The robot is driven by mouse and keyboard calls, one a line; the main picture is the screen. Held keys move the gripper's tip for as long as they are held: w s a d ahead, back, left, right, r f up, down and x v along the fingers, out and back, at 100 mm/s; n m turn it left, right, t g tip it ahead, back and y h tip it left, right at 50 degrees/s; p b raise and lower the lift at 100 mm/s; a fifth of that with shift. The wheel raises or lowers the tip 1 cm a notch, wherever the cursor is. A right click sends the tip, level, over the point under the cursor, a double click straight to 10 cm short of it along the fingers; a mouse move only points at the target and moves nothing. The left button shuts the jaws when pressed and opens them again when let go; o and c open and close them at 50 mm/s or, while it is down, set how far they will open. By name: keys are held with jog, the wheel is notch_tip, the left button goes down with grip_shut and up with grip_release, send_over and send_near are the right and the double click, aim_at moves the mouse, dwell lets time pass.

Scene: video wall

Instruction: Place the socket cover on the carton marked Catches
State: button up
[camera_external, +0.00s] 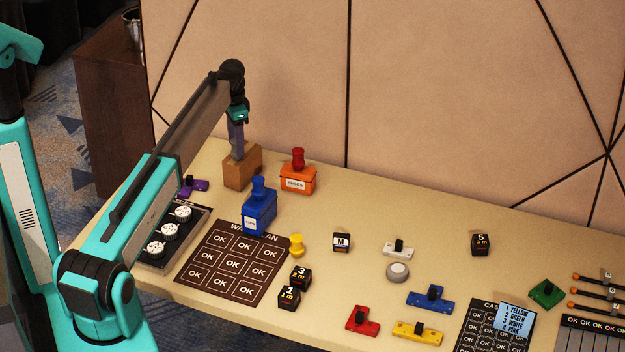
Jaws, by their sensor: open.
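My gripper (238,156) points straight down at the top of a plain brown carton (241,174) at the back left; its jaws are small here, and I cannot tell whether they touch it. No marking shows on the brown carton, and no Catches label is readable anywhere. To its right stands an orange carton (297,183) labelled Fuses with a red knob-shaped piece on top. In front is a blue carton (259,215) with a blue knob-shaped piece on top; its label is too small to read surely. A round grey-white disc (397,271) lies mid-table and may be the socket cover.
Black numbered cubes (289,298), a yellow knob (297,245) and red (362,321), blue (430,300), yellow (417,333) and green (546,293) pieces lie across the table. A dark OK board (232,263) lies before the blue carton. The wall (440,100) closes the back.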

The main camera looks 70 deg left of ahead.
notch_tip(320, 180, up, 12)
jog(key=b, duration=0.2)
jog(key=shift+b, duration=0.3)
dwell(0.9)
